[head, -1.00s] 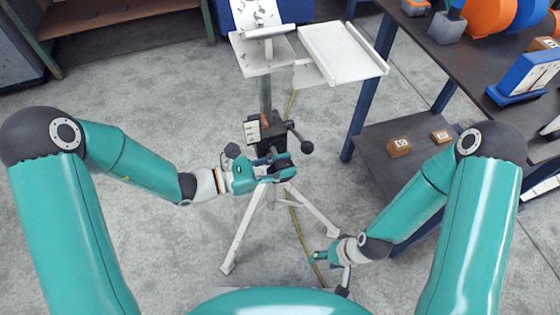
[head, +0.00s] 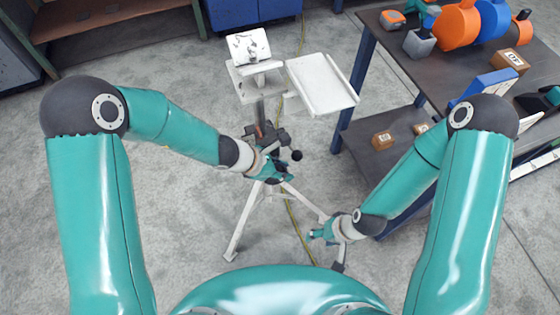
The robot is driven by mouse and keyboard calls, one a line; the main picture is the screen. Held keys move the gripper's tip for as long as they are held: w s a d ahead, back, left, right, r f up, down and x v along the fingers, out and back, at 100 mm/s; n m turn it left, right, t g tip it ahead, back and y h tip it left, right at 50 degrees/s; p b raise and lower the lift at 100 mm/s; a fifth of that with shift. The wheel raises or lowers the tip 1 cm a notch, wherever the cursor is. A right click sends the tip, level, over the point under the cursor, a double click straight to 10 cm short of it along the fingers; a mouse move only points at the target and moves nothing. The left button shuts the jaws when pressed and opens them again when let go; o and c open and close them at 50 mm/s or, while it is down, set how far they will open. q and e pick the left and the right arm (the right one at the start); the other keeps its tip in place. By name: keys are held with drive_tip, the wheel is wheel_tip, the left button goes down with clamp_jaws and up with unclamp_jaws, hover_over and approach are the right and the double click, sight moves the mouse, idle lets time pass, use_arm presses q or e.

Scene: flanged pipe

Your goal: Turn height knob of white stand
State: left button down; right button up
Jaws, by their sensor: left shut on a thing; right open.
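The white stand (head: 245,228) stands upright on its splayed legs in the middle of the head view. A dark clamp (head: 279,136) sits on its post, with a black ball-ended lever (head: 296,155) on the right. My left gripper (head: 280,172) is at the front of the clamp, shut on the height knob, which its fingers mostly hide. My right gripper (head: 318,236) is low, near the stand's right leg, open and empty.
The stand carries a white tray (head: 322,84) and a small tilted panel (head: 248,46) on top. A dark workbench (head: 425,62) with a lower shelf holding boxes (head: 382,140) is to the right. A yellow cable (head: 297,224) runs on the floor. Floor at left is clear.

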use_arm(q)
drive_tip(key=shift+w+d+g+y+p, duration=0.15)
drive_tip(key=shift+y+p, duration=0.5)
drive_tip(key=shift+p, duration=3)
drive_tip(key=shift+w+d+g+y+p, duration=0.2)
drive_tip(key=shift+y+p, duration=0.5)
drive_tip(key=shift+p, duration=2.95)
drive_tip(key=shift+g+y+p, duration=0.25)
drive_tip(key=shift+y+p, duration=0.4)
drive_tip(key=shift+p, duration=3)
drive_tip(key=shift+f+p, duration=0.3)
drive_tip(key=shift+p, duration=0.45)
drive_tip(key=shift+s, duration=0.1)
drive_tip(key=c, duration=0.9)
unclamp_jaws()
drive_tip(key=shift+c, duration=0.2)
drive_tip(key=shift+o, duration=0.3)
drive_tip(key=shift+s+f, duration=0.1)
drive_tip(key=v, duration=1.2)
